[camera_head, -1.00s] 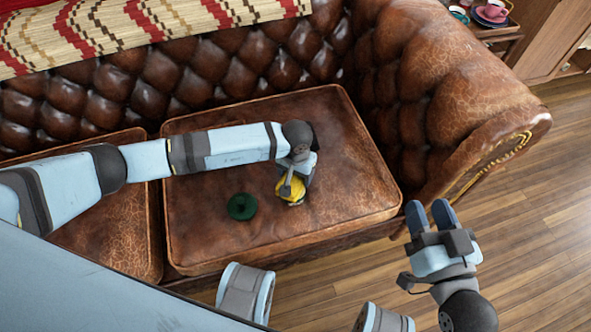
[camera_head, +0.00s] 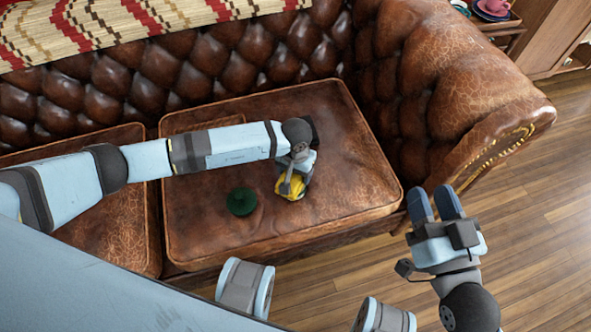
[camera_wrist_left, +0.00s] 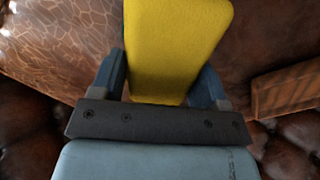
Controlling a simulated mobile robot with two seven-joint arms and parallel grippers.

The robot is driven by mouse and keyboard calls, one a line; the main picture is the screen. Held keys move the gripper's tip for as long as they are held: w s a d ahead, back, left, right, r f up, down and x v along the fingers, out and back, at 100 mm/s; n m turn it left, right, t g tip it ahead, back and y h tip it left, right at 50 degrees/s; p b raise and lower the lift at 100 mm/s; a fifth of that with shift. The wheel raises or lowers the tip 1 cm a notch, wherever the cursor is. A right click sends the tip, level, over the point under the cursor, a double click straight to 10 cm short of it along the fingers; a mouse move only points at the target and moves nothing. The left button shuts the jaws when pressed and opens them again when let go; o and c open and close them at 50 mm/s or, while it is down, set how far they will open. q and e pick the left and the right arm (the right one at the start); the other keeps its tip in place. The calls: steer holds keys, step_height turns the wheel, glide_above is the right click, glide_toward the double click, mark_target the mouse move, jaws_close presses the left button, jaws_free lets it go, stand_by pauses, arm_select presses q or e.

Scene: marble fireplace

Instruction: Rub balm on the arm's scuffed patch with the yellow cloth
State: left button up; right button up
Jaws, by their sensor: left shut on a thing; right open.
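My left gripper (camera_head: 292,180) points down over the right seat cushion of a brown leather sofa. It is shut on the yellow cloth (camera_head: 290,188), which also fills the space between its fingers in the left wrist view (camera_wrist_left: 178,45). The cloth is low over the cushion; whether it touches anything beneath is hidden. A dark green round thing (camera_head: 241,202), like a lid or tin, lies just left of the cloth. The sofa's arm (camera_head: 480,95) stands at the right, with lighter, worn-looking leather. My right gripper (camera_head: 434,204) is open and empty, in front of that arm.
The seat cushion (camera_head: 350,180) is mostly bare. A flat brown wooden-looking piece (camera_wrist_left: 287,90) lies beside my left gripper in the wrist view. A patterned blanket (camera_head: 110,25) covers the backrest. A small table with cups (camera_head: 492,10) stands at the far right.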

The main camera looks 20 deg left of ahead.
arm_select(q)
steer(key=shift+s+f+b, duration=0.1)
steer(key=shift+f+b, duration=0.55)
stand_by(1.7)
steer(key=shift+r+p, duration=2.1)
steer(key=shift+r, duration=1.5)
